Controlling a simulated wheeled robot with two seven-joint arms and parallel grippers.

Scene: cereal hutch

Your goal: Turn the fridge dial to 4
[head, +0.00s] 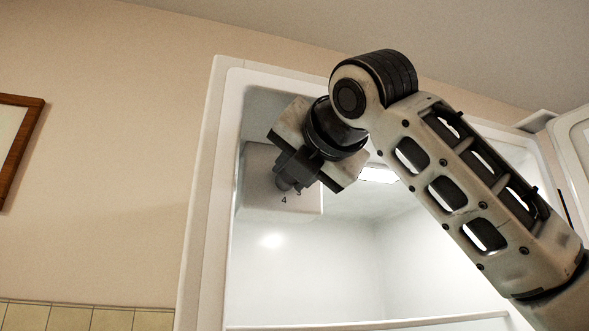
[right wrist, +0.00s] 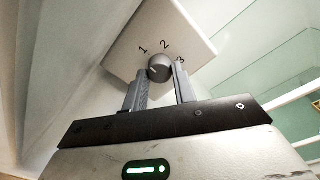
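The fridge dial (right wrist: 160,68) is a small round grey knob on a pale control box (head: 262,178) high inside the open fridge. In the right wrist view the numbers 1, 2 and 3 show around the dial, and a short pale mark shows on its lower left face. The 4 shows below the dial in the head view and is hidden in the wrist view. My right gripper (head: 291,182) is at the dial, its fingers on both sides of it and seemingly touching it. In the head view the gripper hides most of the dial. My left gripper is out of view.
The fridge frame (head: 207,200) and its inner walls stand close around my right arm. A lit lamp (head: 378,175) is right of the box. A shelf edge (head: 370,324) is below, and the open door (head: 575,150) is at the right.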

